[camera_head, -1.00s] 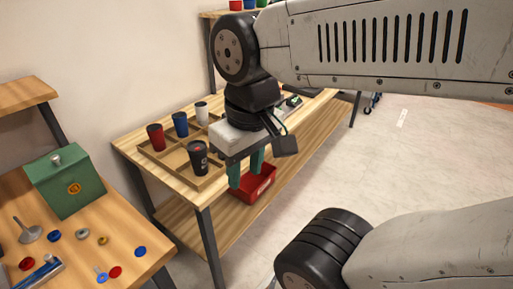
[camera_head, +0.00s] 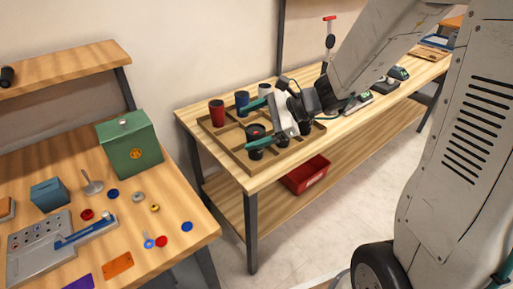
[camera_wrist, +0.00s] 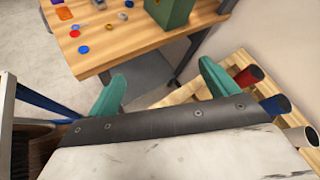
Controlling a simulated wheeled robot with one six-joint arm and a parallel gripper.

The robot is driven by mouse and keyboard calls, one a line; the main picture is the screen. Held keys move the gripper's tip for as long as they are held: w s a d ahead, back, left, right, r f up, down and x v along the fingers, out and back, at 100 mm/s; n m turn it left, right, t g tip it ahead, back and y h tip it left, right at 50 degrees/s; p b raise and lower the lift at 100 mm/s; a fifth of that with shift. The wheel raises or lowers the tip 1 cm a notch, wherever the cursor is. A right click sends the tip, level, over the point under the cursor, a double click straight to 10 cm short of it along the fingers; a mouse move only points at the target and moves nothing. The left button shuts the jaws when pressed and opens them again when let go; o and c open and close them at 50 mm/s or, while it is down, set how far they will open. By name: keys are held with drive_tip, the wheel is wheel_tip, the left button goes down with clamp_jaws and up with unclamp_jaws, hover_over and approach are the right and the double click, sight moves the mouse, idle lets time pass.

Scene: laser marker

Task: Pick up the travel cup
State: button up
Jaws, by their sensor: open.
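A black cup with a reddish lid (camera_head: 256,130), which looks like the travel cup, stands upright at the front of a wooden divided tray (camera_head: 237,161). My gripper (camera_head: 248,126) is open, with its teal fingers spread and pointing left over the tray. Its lower finger crosses in front of the black cup in the head view and hides part of it; I cannot tell if they touch. In the wrist view my gripper (camera_wrist: 163,85) has nothing between its fingers, and the black cup is not visible there.
Red (camera_head: 217,113), blue (camera_head: 242,101) and white (camera_head: 264,90) cups stand along the tray's back side. A red bin (camera_head: 306,175) is on the shelf below. A second table with a green box (camera_head: 130,148) and small parts is at the left, across a gap.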

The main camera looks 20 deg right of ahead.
sight(250, 129)
drive_tip(key=w+d+f+m+t+h, duration=0.3)
drive_tip(key=w+d+f+m+t, duration=0.2)
drive_tip(key=w+d+f+m, duration=0.4)
drive_tip(key=shift+m, duration=0.7)
drive_tip(key=x, duration=0.8)
drive_tip(key=shift+w+f, duration=0.2)
drive_tip(key=shift+f, duration=0.05)
drive_tip(key=c, duration=0.7)
